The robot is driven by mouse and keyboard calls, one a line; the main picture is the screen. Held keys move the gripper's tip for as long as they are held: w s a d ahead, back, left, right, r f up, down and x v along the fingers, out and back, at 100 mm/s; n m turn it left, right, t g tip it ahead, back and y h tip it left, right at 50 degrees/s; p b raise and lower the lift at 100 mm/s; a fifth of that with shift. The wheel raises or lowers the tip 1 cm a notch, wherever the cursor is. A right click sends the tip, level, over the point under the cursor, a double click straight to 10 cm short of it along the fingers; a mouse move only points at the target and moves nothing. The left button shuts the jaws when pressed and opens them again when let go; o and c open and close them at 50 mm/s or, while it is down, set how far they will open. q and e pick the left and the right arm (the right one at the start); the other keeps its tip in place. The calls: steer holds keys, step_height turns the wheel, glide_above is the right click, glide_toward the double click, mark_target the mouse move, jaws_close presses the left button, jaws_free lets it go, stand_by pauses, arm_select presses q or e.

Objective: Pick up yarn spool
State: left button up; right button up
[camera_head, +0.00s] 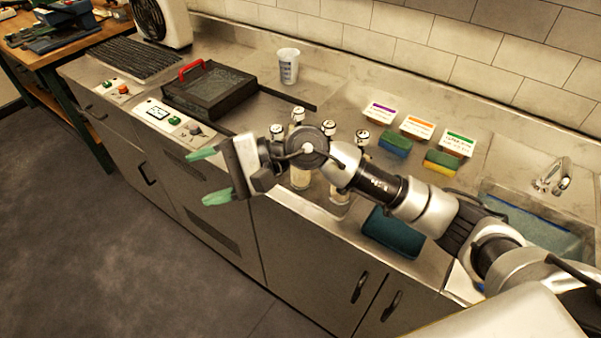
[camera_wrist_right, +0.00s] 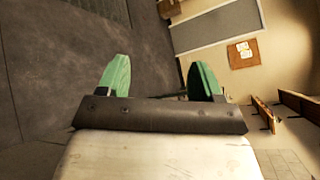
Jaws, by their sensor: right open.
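I cannot make out a yarn spool in either view. My right gripper (camera_head: 209,176) has green fingertips and is held out in front of the counter, pointing left in the head view. It is open, with nothing between its fingers. In the right wrist view the two green fingers (camera_wrist_right: 160,80) stand apart, with floor and a far wall beyond them. My right arm hides part of the counter behind it. My left gripper is not in view.
The metal counter (camera_head: 335,65) holds a cup (camera_head: 288,66), a black press with red handle (camera_head: 210,92), bottles (camera_head: 300,176) partly behind my arm, labelled cards (camera_head: 417,128), sponges (camera_head: 396,145), a dark teal block (camera_head: 393,232) and a sink (camera_head: 535,228). Open floor (camera_head: 110,250) lies left.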

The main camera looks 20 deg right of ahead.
steer(key=w+d+f+n+t+h, duration=0.1)
steer(key=w+d+n+h, duration=0.35)
steer(key=d+h, duration=0.45)
steer(key=w+d+f+n+t+h, duration=0.15)
steer(key=w+d+n+h, duration=0.35)
steer(key=d, duration=0.6)
steer(key=shift+m+g+h, duration=0.35)
steer(key=shift+g+h, duration=0.1)
steer(key=shift+h, duration=0.35)
steer(key=x, duration=0.2)
steer(key=p+x, duration=0.1)
steer(key=x, duration=0.2)
steer(key=shift+w+r, duration=0.1)
steer(key=shift+w, duration=0.3)
steer(key=shift+w+f, duration=0.1)
steer(key=shift+f, duration=0.2)
steer(key=shift+f+p, duration=0.25)
steer(key=shift+p, duration=0.25)
steer(key=p+x, duration=0.2)
steer(key=x, duration=0.2)
steer(key=shift+w+a+f, duration=0.1)
steer(key=shift+a+f, duration=0.05)
steer(key=shift+f, duration=0.25)
jaws_close()
